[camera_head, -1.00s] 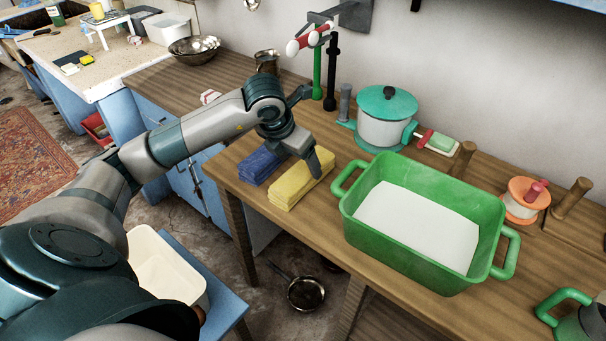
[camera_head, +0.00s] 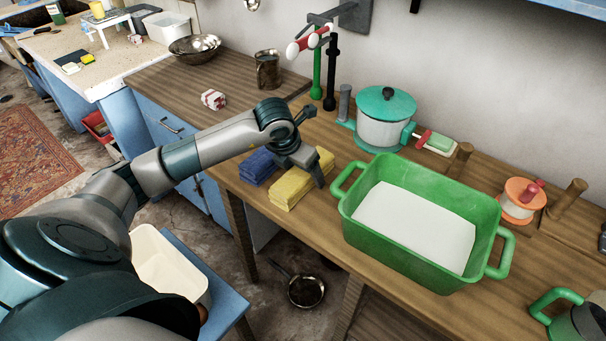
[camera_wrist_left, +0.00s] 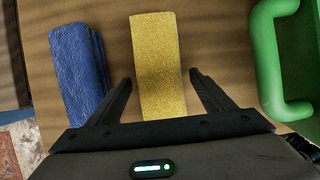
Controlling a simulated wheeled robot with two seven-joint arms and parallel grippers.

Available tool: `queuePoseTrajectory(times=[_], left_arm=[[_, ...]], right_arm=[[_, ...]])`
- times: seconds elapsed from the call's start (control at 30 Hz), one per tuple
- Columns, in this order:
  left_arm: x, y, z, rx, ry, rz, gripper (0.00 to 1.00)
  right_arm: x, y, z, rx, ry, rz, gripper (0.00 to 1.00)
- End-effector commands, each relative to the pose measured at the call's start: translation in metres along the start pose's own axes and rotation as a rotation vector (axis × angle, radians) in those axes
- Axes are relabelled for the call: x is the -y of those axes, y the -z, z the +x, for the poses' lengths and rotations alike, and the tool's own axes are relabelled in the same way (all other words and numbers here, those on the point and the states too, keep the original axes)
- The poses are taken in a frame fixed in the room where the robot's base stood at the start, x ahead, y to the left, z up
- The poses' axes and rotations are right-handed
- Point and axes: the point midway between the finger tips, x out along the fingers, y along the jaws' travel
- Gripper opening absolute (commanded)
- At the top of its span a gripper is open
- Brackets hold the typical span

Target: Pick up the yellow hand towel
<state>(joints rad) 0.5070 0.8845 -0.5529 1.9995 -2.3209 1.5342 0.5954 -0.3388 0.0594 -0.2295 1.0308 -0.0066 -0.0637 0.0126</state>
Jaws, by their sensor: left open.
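The yellow hand towel (camera_head: 291,190) lies folded on the wooden counter, beside a folded blue towel (camera_head: 258,166). In the left wrist view the yellow hand towel (camera_wrist_left: 158,62) runs up the middle, between the two fingers. My left gripper (camera_head: 312,176) is low at the towel, partly covering it in the head view. In the left wrist view the left gripper (camera_wrist_left: 160,88) is open, with one finger on each side of the towel and gaps to it. The left finger is close to the blue towel (camera_wrist_left: 80,72). My right gripper is not in view.
A green tub (camera_head: 350,222) with a white bottom stands right of the towels; its handle (camera_wrist_left: 290,108) is near the right finger. A teal-lidded pot (camera_head: 385,125) stands behind. The counter's front edge is close to the towels. A red-and-white item (camera_head: 213,99) lies farther left.

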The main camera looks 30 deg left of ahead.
Motion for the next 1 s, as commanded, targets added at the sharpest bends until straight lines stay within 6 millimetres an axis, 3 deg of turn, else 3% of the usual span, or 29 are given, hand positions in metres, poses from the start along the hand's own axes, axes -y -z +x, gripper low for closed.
queuePoseTrajectory(times=[0.47,0.5,0.7,1.0], left_arm=[[-0.0001,0.0002,0.0021,0.000,0.000,0.000,0.75],[-0.0001,0.0002,0.0021,0.000,0.000,0.000,0.73],[-0.0001,0.0002,0.0020,0.000,0.000,0.000,0.26],[-0.0002,-0.0008,0.0006,0.001,0.000,0.000,0.26]], right_arm=[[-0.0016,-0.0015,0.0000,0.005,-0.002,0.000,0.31],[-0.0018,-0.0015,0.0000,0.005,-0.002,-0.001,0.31],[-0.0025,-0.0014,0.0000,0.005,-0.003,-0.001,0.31],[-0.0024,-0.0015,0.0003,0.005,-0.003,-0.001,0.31]])
